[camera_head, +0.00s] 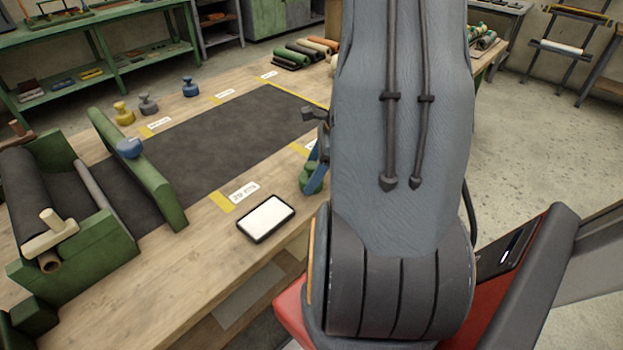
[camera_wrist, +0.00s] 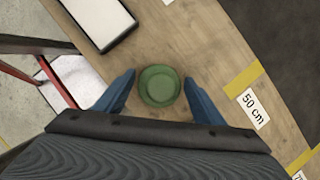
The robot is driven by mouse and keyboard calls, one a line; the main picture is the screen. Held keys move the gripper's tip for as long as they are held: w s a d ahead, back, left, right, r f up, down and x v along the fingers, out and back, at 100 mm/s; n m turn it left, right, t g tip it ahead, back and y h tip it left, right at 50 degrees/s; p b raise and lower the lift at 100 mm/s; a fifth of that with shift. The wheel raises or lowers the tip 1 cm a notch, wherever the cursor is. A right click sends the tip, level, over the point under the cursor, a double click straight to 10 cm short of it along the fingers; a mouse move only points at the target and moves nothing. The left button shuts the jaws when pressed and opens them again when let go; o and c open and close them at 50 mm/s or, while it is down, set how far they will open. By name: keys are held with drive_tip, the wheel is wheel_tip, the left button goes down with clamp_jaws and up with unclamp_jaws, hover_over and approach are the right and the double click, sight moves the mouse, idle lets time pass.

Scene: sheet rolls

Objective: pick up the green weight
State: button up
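The green weight (camera_wrist: 159,86) stands on the wooden bench top, seen from above in the wrist view as a round green piece. My gripper (camera_wrist: 158,92) is open, with one blue finger on each side of the weight and a visible gap to each. In the head view the green weight (camera_head: 306,178) shows partly, beside a blue finger of my gripper (camera_head: 318,180). My arm hides the rest of it there.
A white-topped tablet (camera_head: 266,218) lies near the bench's front edge. A dark sheet (camera_head: 225,128) runs along the bench, with yellow marks and labels. Yellow (camera_head: 123,113), grey (camera_head: 148,104) and blue (camera_head: 190,87) weights stand behind it. A green roll stand (camera_head: 75,245) is at left.

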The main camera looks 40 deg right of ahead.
drive_tip(key=c, duration=1.4)
clamp_jaws()
drive_tip(key=shift+r, duration=0.1)
